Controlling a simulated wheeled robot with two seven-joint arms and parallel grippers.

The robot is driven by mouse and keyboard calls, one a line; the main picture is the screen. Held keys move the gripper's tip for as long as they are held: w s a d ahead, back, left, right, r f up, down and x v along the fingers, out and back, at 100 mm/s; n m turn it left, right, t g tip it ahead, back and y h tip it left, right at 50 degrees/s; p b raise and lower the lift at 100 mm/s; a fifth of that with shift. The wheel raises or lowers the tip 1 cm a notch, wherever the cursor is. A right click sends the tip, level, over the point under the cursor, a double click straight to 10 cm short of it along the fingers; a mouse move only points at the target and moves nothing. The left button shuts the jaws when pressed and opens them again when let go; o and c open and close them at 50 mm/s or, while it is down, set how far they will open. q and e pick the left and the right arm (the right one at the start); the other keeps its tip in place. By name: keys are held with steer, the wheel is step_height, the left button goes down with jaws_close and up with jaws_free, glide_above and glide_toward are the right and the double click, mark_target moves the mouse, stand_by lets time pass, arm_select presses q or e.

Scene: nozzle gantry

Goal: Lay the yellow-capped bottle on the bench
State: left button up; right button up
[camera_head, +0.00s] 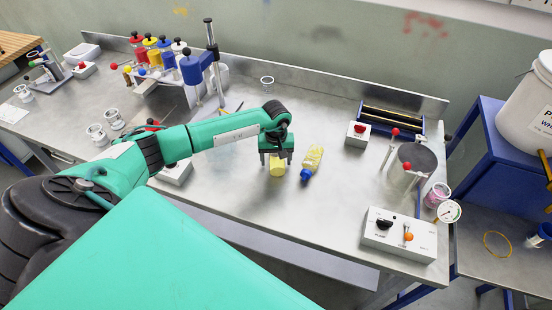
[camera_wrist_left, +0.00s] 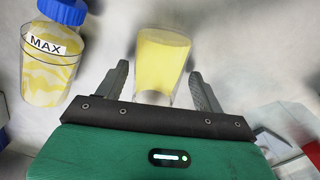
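My left gripper (camera_head: 277,158) is low over the bench (camera_head: 235,185), with its fingers open on either side of a yellow tapered cup-like piece (camera_head: 277,169). A bottle with yellow contents and a blue cap (camera_head: 312,162) lies just right of the gripper, cap toward me. It also shows in the left wrist view (camera_wrist_left: 50,65), marked MAX. My right gripper is out of view.
A white control box (camera_head: 400,235) stands at the front right, and a red-button box (camera_head: 358,134) behind. A blue stand (camera_head: 195,68) and colored jars are at the back left. A small clear cup (camera_head: 267,81) is at the back. The bench middle right of the bottle is free.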

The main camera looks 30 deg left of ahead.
mark_target(276, 156)
arm_select(q)
steer(key=shift+r, duration=0.4)
step_height(276, 156, up, 12)
steer(key=b, duration=0.4)
steer(key=shift+f, duration=0.2)
